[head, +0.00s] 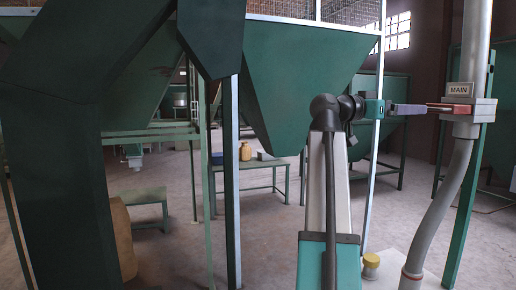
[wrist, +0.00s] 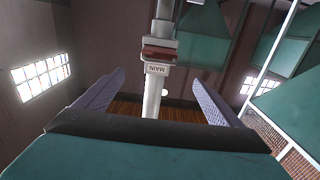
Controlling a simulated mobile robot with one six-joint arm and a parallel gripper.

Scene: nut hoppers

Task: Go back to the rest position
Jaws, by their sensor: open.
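My gripper (head: 408,109) reaches to the right from my arm in the head view, level with the red slide. In the wrist view my gripper (wrist: 158,78) shows two grey fingers spread wide apart, with nothing held between them. The grey pipe (head: 477,45) stands beyond the fingertips. It carries a red slide piece (head: 459,109) in a grey collar, below a sign reading MAIN (head: 460,89). The red piece (wrist: 159,53) and the sign (wrist: 153,69) also show in the wrist view, ahead of the fingers. I cannot tell the exact gap between fingertips and red piece.
A large green hopper (head: 300,80) hangs behind my arm, with a pale post (head: 377,130) beside it. A dark green chute (head: 55,170) fills the left. A green bench (head: 255,163) holds a yellow jar (head: 245,151). A yellow-capped container (head: 371,262) stands low near the pipe.

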